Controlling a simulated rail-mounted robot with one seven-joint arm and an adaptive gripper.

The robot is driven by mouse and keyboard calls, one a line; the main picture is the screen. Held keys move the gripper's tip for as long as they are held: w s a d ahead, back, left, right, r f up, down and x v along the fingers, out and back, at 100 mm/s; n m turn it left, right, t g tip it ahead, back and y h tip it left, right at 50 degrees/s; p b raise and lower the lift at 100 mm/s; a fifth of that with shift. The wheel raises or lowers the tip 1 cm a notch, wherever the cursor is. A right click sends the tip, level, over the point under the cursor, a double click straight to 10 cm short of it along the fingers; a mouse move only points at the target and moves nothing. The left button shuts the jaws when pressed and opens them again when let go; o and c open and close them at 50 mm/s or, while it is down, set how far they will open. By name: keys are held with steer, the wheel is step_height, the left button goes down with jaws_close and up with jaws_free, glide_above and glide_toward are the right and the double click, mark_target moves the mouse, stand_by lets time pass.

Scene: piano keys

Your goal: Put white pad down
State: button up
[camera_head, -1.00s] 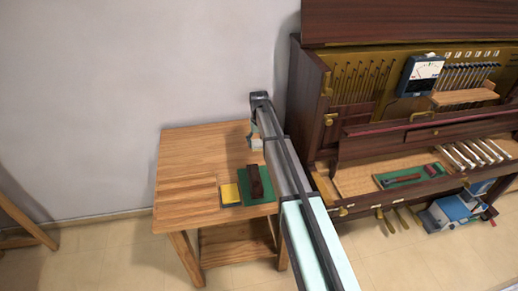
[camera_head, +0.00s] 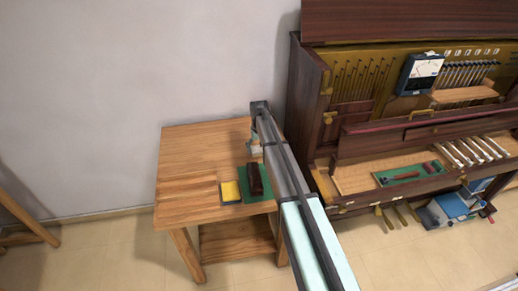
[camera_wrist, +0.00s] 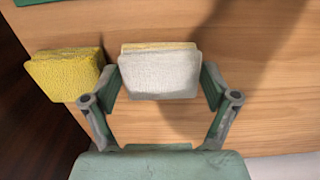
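The white pad (camera_wrist: 160,75) is a pale, rough block with a tan-yellow strip along its far edge in the wrist view. My gripper (camera_wrist: 160,78) has one finger against each side of it and appears closed on it. The pad is over the wooden table (camera_head: 185,150); I cannot tell whether its underside touches the top. In the head view my gripper (camera_head: 254,147) is small and partly covered by my arm, at the table's back right. A yellow pad (camera_wrist: 65,76) stands just left of the white pad in the wrist view.
A green mat (camera_head: 257,184) bears a dark brown block (camera_head: 254,180). A yellow-and-blue pad (camera_head: 230,191) lies left of it. The opened piano (camera_head: 309,110) stands close to the table's right. The left part of the tabletop is clear.

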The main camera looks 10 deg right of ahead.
mark_target(259, 149)
step_height(259, 149, up, 12)
steer(key=b, duration=0.3)
steer(key=shift+r+b, duration=0.15)
steer(key=shift+b, duration=0.15)
stand_by(0.5)
